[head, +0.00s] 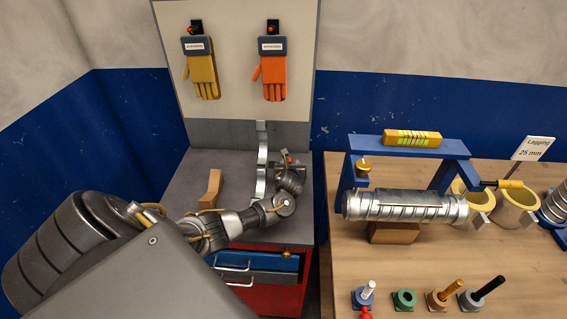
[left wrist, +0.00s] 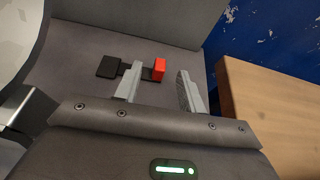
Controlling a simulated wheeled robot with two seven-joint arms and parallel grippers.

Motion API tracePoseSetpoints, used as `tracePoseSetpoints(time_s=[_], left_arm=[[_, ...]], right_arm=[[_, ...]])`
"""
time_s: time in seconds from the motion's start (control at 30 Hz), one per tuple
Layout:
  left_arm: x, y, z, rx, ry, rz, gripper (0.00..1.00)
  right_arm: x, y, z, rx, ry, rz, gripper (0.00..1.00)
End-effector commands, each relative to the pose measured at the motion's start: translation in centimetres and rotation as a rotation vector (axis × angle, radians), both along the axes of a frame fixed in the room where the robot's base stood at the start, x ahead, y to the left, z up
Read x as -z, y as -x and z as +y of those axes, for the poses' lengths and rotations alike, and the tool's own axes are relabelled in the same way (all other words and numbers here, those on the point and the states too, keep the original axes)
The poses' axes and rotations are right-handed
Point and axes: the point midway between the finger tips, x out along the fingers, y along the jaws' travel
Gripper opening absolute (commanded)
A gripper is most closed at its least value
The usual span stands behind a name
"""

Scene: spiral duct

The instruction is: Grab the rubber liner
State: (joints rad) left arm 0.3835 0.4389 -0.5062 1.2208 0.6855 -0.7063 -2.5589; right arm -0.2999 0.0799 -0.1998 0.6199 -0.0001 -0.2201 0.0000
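My left gripper (head: 291,166) is over the grey bench top (head: 190,165), at its right side. In the left wrist view its two fingers (left wrist: 160,84) stand apart with an empty gap between them. Beyond the fingertips a flat black pad (left wrist: 109,67) lies on the grey surface, joined by a dark strip to an upright red block (left wrist: 159,69). The black pad may be the rubber liner, but I cannot tell for certain. The left finger hides part of the strip. In the head view the gripper mostly covers this spot. My right gripper is not in view.
A tan angled block (head: 211,189) and a curved metal strip (head: 261,165) stand on the grey bench. The wooden table (head: 450,260) at right holds a ribbed metal duct (head: 405,207) under a blue frame (head: 400,147), cups and several small fittings.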

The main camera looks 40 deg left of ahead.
Motion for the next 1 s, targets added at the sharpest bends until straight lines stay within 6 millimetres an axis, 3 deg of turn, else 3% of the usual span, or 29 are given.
tracePoseSetpoints(time_s=[0.2,0.47,0.8,1.0], left_arm=[[0.7,-1.5,1.2,0.0,0.001,-0.001,0.4],[0.9,-1.6,1.3,0.001,0.0,0.0,0.4],[0.9,-1.6,1.3,0.001,0.0,0.0,0.0],[0.8,-1.6,1.3,0.001,0.0,0.0,0.0]], right_arm=[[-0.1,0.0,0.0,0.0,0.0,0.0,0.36],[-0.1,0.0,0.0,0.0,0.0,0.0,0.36],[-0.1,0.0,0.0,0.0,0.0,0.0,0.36],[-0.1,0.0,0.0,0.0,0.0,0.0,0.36]])
